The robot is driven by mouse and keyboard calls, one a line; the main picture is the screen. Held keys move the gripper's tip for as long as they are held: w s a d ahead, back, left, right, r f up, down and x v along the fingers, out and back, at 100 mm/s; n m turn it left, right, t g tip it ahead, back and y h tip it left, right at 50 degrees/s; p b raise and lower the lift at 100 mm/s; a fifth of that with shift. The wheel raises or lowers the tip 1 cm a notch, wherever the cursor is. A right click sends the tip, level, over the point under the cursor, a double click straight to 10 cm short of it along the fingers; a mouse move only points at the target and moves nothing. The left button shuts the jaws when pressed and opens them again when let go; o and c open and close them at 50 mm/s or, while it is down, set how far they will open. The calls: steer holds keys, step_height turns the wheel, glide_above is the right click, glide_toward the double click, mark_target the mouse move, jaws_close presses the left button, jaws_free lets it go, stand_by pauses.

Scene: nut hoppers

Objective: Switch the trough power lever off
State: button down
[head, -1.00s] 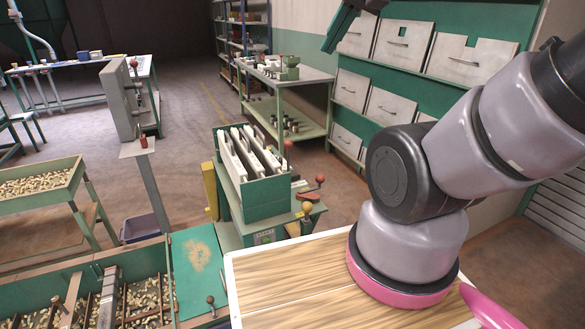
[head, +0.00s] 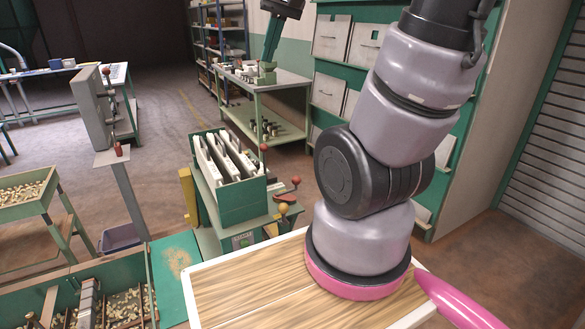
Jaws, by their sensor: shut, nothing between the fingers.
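Several knobbed levers are in view, and I cannot tell for sure which is the trough power lever. A grey box (head: 90,108) on a post carries a lever with a red knob (head: 106,70), pointing up. A small dark red knob (head: 30,317) stands at the nut trough (head: 65,292) in the lower left. The green machine in the middle has a red-knobbed lever (head: 295,181) and a yellow knob (head: 283,208). My gripper (head: 267,57) is at the top centre, shut and empty, pointing down. It appears apart from every lever.
The green machine (head: 243,205) holds upright pale panels. A green workbench (head: 278,82) with parts stands behind it. A bin of nuts (head: 22,192) is at the left, a purple bin (head: 120,238) below the post. Open floor lies between the post and the workbench.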

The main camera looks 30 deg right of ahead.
steer(key=w+d+f+g, duration=0.2)
steer(key=w+d+f, duration=0.1)
steer(key=w+f, duration=0.35)
steer(key=w+d+f+g, duration=0.2)
steer(key=w+d+f, duration=0.2)
steer(key=w+f, duration=0.25)
steer(key=w+d+f+n+g, duration=0.1)
steer(key=w+d+f+g, duration=0.1)
steer(key=f, duration=0.5)
steer(key=w+d+f+g+h, duration=0.1)
steer(key=w+d+f, duration=0.1)
steer(key=f, duration=0.6)
steer(key=shift+w+d+n+g, duration=0.35)
steer(key=shift+d+n+g, duration=0.05)
steer(key=shift+d, duration=0.35)
steer(key=shift+f, duration=0.1)
steer(key=s+a+f, duration=0.1)
steer(key=s+f, duration=0.5)
steer(key=f, duration=0.4)
steer(key=shift+s, duration=0.4)
